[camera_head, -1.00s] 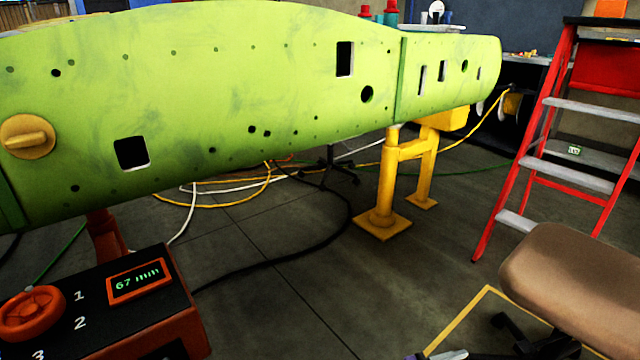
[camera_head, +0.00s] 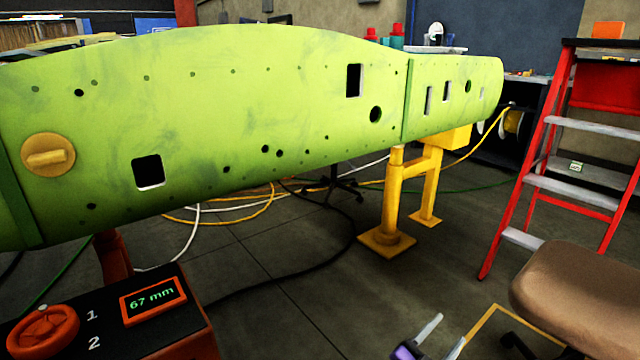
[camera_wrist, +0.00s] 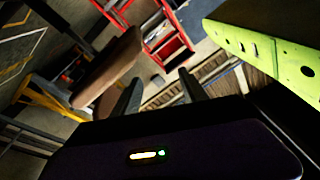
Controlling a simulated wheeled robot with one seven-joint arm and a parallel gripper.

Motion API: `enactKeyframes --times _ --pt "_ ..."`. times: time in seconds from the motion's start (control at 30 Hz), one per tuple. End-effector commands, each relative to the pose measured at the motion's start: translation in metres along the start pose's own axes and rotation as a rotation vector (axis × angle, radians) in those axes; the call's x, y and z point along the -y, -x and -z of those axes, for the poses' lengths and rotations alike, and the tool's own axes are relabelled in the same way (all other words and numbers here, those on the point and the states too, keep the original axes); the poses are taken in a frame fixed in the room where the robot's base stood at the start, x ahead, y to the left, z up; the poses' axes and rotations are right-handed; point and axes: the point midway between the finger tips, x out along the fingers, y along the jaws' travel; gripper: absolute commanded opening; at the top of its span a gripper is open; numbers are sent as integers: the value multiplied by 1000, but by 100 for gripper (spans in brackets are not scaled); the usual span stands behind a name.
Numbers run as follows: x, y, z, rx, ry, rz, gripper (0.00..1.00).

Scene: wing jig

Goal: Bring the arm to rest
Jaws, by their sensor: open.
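My gripper (camera_head: 426,341) shows at the bottom edge of the head view, right of centre, with two grey fingers and a purple patch. It also shows in the wrist view (camera_wrist: 160,90), where its two dark fingers stand apart with nothing between them. The jaws are open and empty. The gripper is in free air, in front of the floor and apart from the green wing panel (camera_head: 290,100). Most of my arm is out of the head view.
A control box (camera_head: 180,335) with a red knob and a "67 mm" display stands lower left. A yellow stand (camera_head: 392,200) is under the wing. A red stepladder (camera_head: 535,150) and brown padded seat (camera_head: 580,295) are at right. Cables (camera_head: 300,240) cross the floor.

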Motion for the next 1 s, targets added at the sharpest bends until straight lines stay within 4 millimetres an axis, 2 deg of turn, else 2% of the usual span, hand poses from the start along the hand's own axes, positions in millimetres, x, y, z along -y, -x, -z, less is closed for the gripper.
enactKeyframes --times 0.17,0.37,0.7,1.0 --pt "6 19 22 -10 -84 227 51" --pt "-9 67 51 32 -108 485 51" --pt "-65 167 103 186 -1 757 51" --pt "-124 244 163 346 157 850 51"
